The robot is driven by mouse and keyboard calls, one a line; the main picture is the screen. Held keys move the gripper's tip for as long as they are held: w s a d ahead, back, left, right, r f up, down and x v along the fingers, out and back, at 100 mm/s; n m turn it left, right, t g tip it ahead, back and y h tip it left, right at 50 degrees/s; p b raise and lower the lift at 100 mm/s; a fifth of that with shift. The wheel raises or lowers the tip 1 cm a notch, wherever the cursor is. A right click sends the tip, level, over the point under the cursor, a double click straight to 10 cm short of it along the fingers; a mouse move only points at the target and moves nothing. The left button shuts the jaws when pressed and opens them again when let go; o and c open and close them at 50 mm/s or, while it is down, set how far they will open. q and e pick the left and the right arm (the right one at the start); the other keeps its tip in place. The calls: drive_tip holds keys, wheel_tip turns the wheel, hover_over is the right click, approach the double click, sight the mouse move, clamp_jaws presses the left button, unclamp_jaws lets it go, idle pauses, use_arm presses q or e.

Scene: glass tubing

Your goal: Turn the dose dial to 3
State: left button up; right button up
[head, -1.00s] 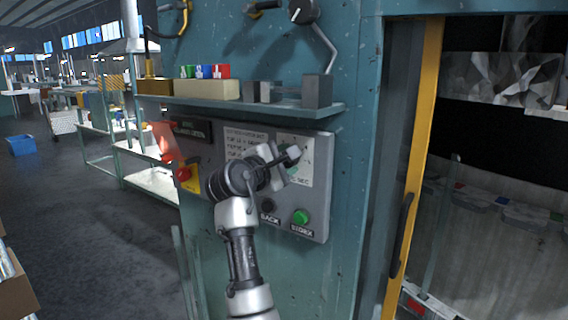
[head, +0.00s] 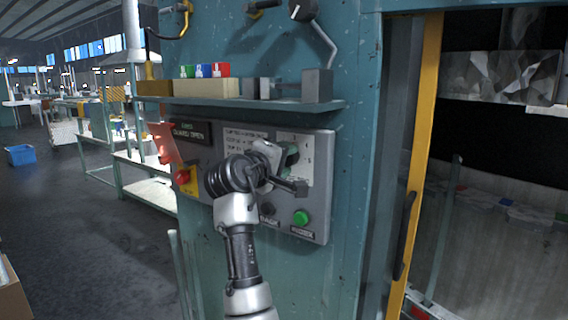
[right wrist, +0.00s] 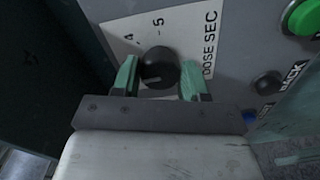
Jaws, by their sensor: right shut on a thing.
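The dose dial (right wrist: 158,68) is a round black knob on a white scale plate (right wrist: 185,40) lettered DOSE SEC. In the right wrist view the numbers 4 and 5 show beside it; the 3 does not show there, and I cannot read the dial's setting. My right gripper (right wrist: 159,76) has its green-tipped fingers on either side of the dial and is shut on it. In the head view, my gripper (head: 288,164) partly covers the dial and the plate (head: 306,160). My left gripper is not in view.
The grey control panel (head: 320,210) carries a green button (head: 301,217), a black BACK knob (right wrist: 267,84), a red button (head: 182,176) and a GUARD OPEN display (head: 190,132). A shelf (head: 330,106) with blocks juts out above. A yellow-edged door frame (head: 420,150) stands to the right.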

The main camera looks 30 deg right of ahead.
drive_tip(key=shift+r, duration=0.15)
idle(0.4)
drive_tip(key=o, duration=0.9)
drive_tip(key=shift+d, duration=0.1)
drive_tip(key=b+v, duration=0.1)
drive_tip(key=v, duration=0.4)
drive_tip(key=b+v, duration=0.2)
drive_tip(key=v, duration=0.3)
drive_tip(key=shift+s+a+b, duration=0.1)
drive_tip(key=shift+a+b, duration=0.2)
drive_tip(key=shift+a, duration=0.1)
